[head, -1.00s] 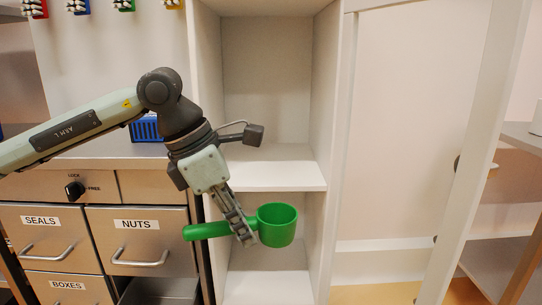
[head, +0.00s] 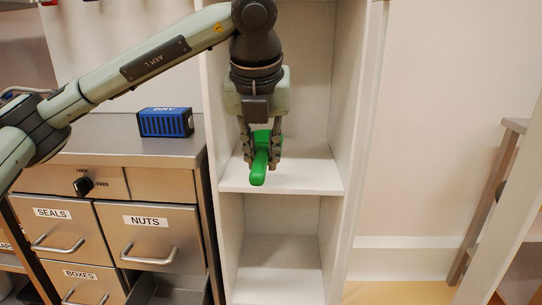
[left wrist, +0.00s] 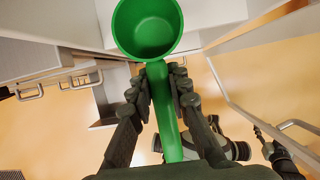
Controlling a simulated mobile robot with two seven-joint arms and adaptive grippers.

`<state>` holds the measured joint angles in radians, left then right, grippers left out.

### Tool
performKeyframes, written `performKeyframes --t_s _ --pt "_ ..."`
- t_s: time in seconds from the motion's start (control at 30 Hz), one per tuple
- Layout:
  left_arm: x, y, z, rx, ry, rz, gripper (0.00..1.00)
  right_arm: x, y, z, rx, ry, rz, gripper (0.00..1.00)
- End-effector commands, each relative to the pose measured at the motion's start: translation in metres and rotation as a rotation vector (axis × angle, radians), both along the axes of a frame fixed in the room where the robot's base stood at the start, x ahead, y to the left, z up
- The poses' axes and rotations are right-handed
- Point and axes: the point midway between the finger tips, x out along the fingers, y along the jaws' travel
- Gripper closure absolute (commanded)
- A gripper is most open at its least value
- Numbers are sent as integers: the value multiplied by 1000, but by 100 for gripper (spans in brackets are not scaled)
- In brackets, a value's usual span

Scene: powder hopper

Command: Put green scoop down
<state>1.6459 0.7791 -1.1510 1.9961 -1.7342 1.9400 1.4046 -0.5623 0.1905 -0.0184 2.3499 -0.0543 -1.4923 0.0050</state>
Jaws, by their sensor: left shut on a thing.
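The green scoop (head: 259,172) is held in my left gripper (head: 262,160) in front of the open white shelf unit. Its handle points toward the head camera, and its lower end overlaps the front edge of the middle shelf (head: 311,179). Its cup is mostly hidden behind the gripper in the head view. In the left wrist view the round, empty-looking cup (left wrist: 148,28) lies beyond the fingertips, and the fingers (left wrist: 162,88) are closed on both sides of the handle. I cannot tell whether the scoop touches the shelf.
The shelf unit's side walls (head: 352,130) bound the bays closely, and the lower bay (head: 280,258) looks empty. A steel drawer cabinet (head: 110,150) with a blue box (head: 165,122) on top stands to the left. Its drawer below NUTS is pulled out. An open door stands at right.

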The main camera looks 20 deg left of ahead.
Motion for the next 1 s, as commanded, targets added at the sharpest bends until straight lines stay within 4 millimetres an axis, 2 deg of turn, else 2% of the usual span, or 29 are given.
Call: performKeyframes --t_s 0.03,0.3,0.5,0.6,0.77,1.0 --pt "14 4 2 -1 3 4 100 1 0 -3 3 5 0 60" --pt "83 23 3 -1 2 2 100 8 1 -31 18 18 4 60" --pt "124 35 2 0 1 -1 100 11 2 -50 27 25 5 60" --pt "123 36 -14 2 2 -6 100 12 2 -54 29 25 6 60" --pt "123 36 -25 1 1 -4 100 12 2 -56 30 26 6 60" --pt "122 35 -62 1 1 -4 100 12 2 -64 34 31 7 60"
